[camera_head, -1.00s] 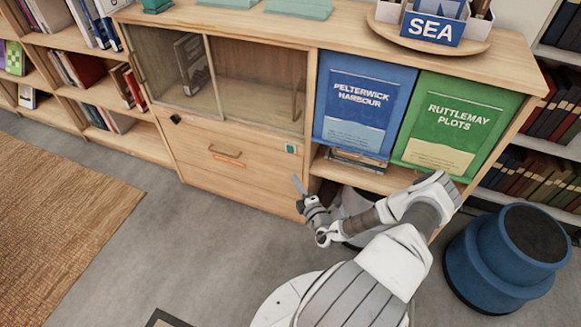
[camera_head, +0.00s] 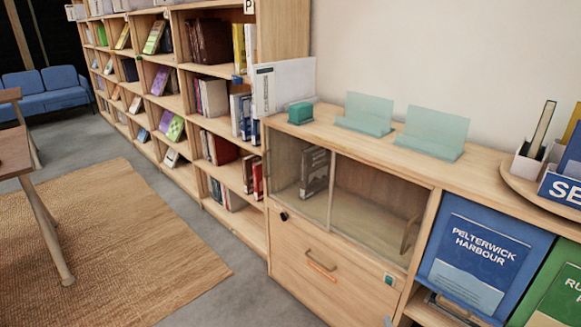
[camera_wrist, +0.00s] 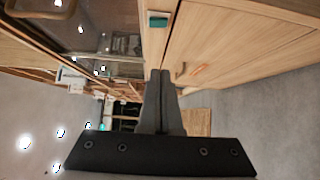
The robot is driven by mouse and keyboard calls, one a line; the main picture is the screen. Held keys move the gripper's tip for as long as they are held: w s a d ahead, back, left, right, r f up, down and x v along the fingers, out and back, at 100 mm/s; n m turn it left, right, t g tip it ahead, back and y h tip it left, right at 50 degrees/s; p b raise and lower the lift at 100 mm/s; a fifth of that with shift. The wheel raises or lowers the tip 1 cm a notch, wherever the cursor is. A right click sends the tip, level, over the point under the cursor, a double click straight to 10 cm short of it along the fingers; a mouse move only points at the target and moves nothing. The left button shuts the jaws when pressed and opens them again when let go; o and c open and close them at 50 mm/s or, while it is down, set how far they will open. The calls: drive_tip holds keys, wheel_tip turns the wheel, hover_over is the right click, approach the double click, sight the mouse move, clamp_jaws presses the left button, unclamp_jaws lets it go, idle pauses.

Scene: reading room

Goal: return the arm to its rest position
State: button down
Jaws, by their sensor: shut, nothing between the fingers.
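My gripper (camera_wrist: 158,100) shows in the wrist view with its two dark fingers together and nothing between them. It points along the front of the wooden cabinet (camera_head: 345,285), beside the drawer front. It looks apart from the cabinet, though the exact gap is hard to tell. In the head view my arm and gripper are out of the picture, apart from a possible small tip at the bottom edge. The drawer (camera_head: 325,270) with its handle and orange label appears shut.
The cabinet top carries two glass stands (camera_head: 367,114) and a teal box (camera_head: 300,112). A sliding-glass compartment (camera_head: 300,168) holds a dark book. Blue (camera_head: 478,258) and green (camera_head: 552,295) panels are at right. Bookshelves (camera_head: 200,90) stand at left.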

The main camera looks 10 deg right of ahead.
drive_tip(key=w+a+r+n+g+y, duration=0.2)
drive_tip(key=a+r+n+y, duration=0.4)
drive_tip(key=n, duration=0.3)
drive_tip(key=w+a+r+n+g+y, duration=0.1)
drive_tip(key=a+r+n+g+y, duration=0.2)
drive_tip(key=r+n+y, duration=0.45)
drive_tip(key=s+a+r+n+g+h, duration=0.1)
drive_tip(key=s+a+r+n+g, duration=0.3)
drive_tip(key=r+n, duration=0.5)
drive_tip(key=s+a+r+n+g+h, duration=0.1)
drive_tip(key=a+r+n+g+h, duration=0.1)
drive_tip(key=a+r+n+g, duration=0.65)
drive_tip(key=s+r+n+t+h+p, duration=0.1)
drive_tip(key=s+r+n+t+h, duration=0.1)
drive_tip(key=s+r+n+h, duration=0.35)
drive_tip(key=s+r+n+t+h, duration=0.1)
drive_tip(key=s+r+n+h, duration=0.1)
drive_tip(key=r+n, duration=0.65)
drive_tip(key=s+r+n+t+h+b, duration=0.15)
drive_tip(key=s+n, duration=0.45)
drive_tip(key=s, duration=0.6)
wheel_tip(320, 180, up, 18)
drive_tip(key=d+p, duration=0.1)
drive_tip(key=p, duration=1.8)
drive_tip(key=shift+r+t, duration=0.2)
drive_tip(key=shift+t, duration=0.2)
drive_tip(key=shift+s+h, duration=0.1)
drive_tip(key=shift+h, duration=0.15)
